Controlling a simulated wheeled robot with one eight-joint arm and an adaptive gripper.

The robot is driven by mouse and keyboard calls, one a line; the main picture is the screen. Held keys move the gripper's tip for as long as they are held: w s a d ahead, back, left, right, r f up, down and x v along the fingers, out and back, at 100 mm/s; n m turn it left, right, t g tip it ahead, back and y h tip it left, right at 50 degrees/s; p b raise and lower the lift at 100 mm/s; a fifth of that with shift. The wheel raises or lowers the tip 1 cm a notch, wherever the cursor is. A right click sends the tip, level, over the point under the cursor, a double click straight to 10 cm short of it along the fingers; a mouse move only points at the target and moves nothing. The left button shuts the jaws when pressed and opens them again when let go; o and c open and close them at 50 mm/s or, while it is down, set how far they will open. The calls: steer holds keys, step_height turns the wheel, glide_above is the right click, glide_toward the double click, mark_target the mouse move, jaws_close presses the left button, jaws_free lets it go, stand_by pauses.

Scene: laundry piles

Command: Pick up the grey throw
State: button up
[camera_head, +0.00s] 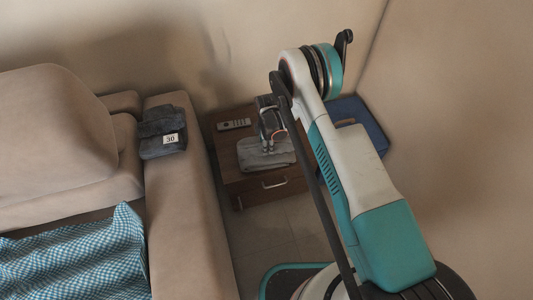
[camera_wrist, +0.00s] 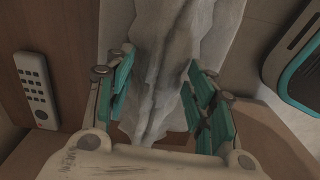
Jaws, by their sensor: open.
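The grey throw (camera_head: 267,155) lies on top of the brown nightstand (camera_head: 228,147), partly hidden by my gripper above it. In the wrist view the pale grey throw (camera_wrist: 165,60) has a raised, wrinkled fold running between my fingers. My gripper (camera_head: 268,147) points down with its tips at the throw. In the wrist view my gripper (camera_wrist: 162,92) is open, one teal finger on each side of the fold. I cannot tell whether the fingers touch the cloth.
A remote (camera_head: 234,124) lies at the nightstand's back left. A beige sofa (camera_head: 185,220) stands left, with dark folded cloth labelled 30 (camera_head: 160,130) on its arm and a blue checked cloth (camera_head: 85,260) on the seat. A blue object (camera_head: 372,137) sits right, by the wall.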

steer(key=shift+f, duration=0.15)
steer(key=shift+c, duration=0.6)
jaws_close()
